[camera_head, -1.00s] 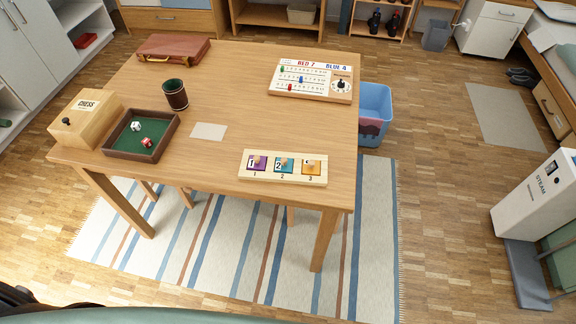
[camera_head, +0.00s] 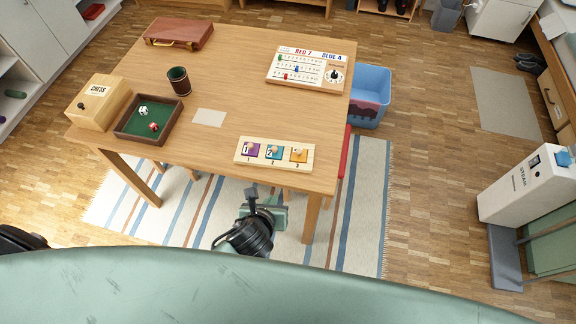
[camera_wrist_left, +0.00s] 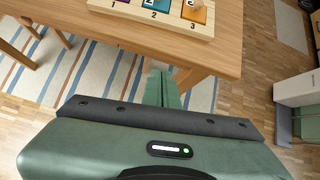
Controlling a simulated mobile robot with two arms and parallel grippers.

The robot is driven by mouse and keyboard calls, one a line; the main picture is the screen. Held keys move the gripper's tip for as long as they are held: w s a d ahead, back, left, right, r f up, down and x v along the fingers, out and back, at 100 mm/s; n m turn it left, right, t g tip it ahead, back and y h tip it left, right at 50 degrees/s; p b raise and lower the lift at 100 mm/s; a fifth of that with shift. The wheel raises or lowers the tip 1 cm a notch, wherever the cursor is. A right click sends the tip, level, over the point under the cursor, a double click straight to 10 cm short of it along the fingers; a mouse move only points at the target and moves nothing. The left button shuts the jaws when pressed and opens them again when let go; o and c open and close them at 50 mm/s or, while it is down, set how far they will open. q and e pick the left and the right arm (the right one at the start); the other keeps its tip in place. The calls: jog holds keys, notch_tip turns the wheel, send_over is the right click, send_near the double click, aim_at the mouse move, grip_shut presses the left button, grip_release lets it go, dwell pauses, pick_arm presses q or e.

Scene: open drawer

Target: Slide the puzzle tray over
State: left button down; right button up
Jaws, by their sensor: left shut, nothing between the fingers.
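The puzzle tray (camera_head: 286,163) is a pale wooden board with three knobbed tiles, purple 1, teal 2 and orange 3. It lies flat near the front right edge of the wooden table (camera_head: 220,75). In the left wrist view the tray (camera_wrist_left: 184,27) is cut off at the top. My left gripper (camera_head: 262,204) is in front of the table's near edge, apart from the tray. Its green fingers (camera_wrist_left: 163,88) are together and empty, pointing toward the table edge in the wrist view. My right gripper is not in view.
A white card (camera_head: 209,117) lies left of the tray. A dice tray (camera_head: 125,135), chess box (camera_head: 98,102) and cup (camera_head: 178,82) stand further left. A scoreboard (camera_head: 310,83) lies behind. Table surface between tray and scoreboard is clear. A table leg (camera_head: 311,218) stands near my gripper.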

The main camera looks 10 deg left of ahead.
pick_arm(q)
notch_tip(320, 180, up, 3)
jog(key=m, duration=0.1)
send_near(284, 169)
jog(key=f, duration=0.4)
jog(key=shift+s, duration=0.35)
jog(key=w, duration=0.3)
jog(key=shift+w+f+p, duration=0.25)
jog(key=shift+p, duration=0.1)
jog(key=shift+w+a, duration=0.1)
jog(key=shift+w, duration=0.4)
